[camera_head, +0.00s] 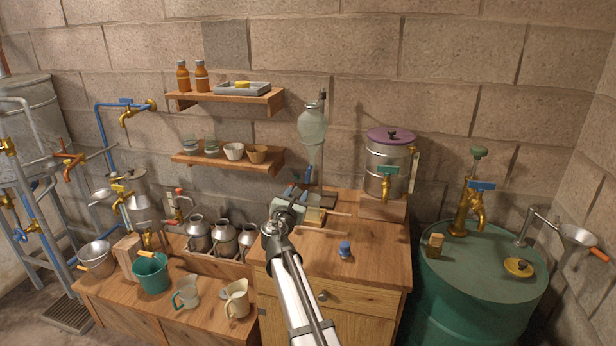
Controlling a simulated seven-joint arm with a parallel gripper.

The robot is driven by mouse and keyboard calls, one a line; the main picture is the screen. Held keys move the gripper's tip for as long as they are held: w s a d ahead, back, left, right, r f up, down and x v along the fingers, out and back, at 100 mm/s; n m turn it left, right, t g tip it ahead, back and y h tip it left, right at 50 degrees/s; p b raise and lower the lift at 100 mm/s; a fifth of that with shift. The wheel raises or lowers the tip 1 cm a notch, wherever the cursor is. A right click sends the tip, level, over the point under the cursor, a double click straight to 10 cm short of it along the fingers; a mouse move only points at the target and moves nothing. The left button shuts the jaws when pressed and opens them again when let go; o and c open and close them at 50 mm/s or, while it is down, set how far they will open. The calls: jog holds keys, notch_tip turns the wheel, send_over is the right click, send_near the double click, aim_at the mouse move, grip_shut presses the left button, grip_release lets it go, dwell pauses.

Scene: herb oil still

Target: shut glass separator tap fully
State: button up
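The glass separator (312,126) is a pale, pear-shaped vessel held upright on a stand at the back of the wooden cabinet top. Its narrow stem runs down toward a small tap (310,174), which is dark and tiny in this view. I cannot tell how far the tap is turned. My gripper (294,194) is in front of and slightly left of the stem's lower end, above the cabinet top. It partly covers the area under the separator. The fingers are too small and too overlapped to show whether they are open or shut, or whether they touch anything.
Right of the separator stands a steel canister (385,168) with a purple lid and green-handled tap. A blue knob-like object (345,249) sits on the cabinet top (370,262). Metal cans (224,238) stand left. Shelves (226,97) hang above left. The cabinet's front right is mostly clear.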

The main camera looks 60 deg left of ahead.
aim_at(307, 176)
jog(key=shift+w, duration=0.1)
jog(key=x, duration=1.3)
jog(key=shift+w+a, duration=0.2)
jog(key=shift+a, duration=0.05)
grip_shut()
